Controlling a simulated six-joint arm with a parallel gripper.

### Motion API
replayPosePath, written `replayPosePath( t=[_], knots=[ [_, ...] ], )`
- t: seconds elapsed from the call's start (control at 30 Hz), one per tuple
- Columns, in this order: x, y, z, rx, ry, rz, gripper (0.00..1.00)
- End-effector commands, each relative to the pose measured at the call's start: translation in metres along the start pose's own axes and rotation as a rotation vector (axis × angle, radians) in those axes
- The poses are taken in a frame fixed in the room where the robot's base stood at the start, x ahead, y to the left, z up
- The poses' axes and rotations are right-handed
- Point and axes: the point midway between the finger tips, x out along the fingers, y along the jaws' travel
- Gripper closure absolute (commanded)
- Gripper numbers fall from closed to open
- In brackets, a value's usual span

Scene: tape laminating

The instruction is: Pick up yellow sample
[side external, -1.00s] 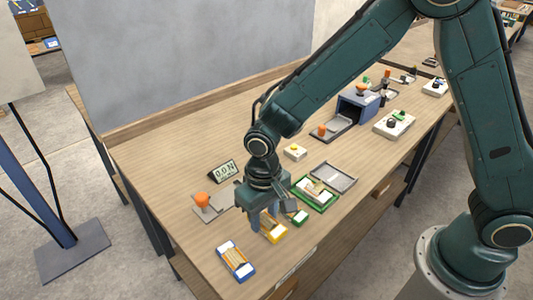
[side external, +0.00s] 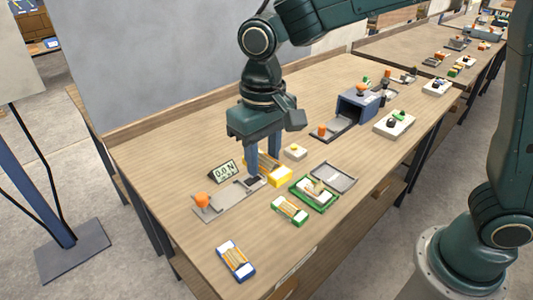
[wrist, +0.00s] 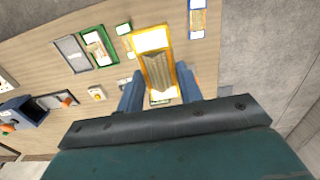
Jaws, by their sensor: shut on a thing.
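The yellow sample (side external: 280,178) is a flat piece with a yellow frame, a white end and a brown striped middle. My gripper (side external: 264,165) is shut on it and holds it above the table, near the force readout. In the wrist view the yellow sample (wrist: 166,42) lies between the two blue fingers of my gripper (wrist: 160,88), with its white end pointing away from the palm. One finger hides part of the sample in the side view.
A green sample (side external: 290,211) and a blue sample (side external: 236,262) lie in front. A green tray (side external: 322,208) and grey tray (side external: 345,174) are to the right. A grey plate with orange knob (side external: 202,200) and a readout (side external: 224,170) stand left. A blue machine (side external: 352,107) stands behind.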

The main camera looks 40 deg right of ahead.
Motion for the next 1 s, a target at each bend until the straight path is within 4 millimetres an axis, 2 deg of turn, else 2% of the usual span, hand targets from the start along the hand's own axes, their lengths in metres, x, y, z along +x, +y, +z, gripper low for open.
replayPosePath(
  t=[0.73,1.0],
  knots=[
    [-0.001,0.0,-0.002,0.014,0.0,0.0,0.87],
    [0.008,-0.001,-0.016,0.153,-0.002,0.001,0.87]
  ],
)
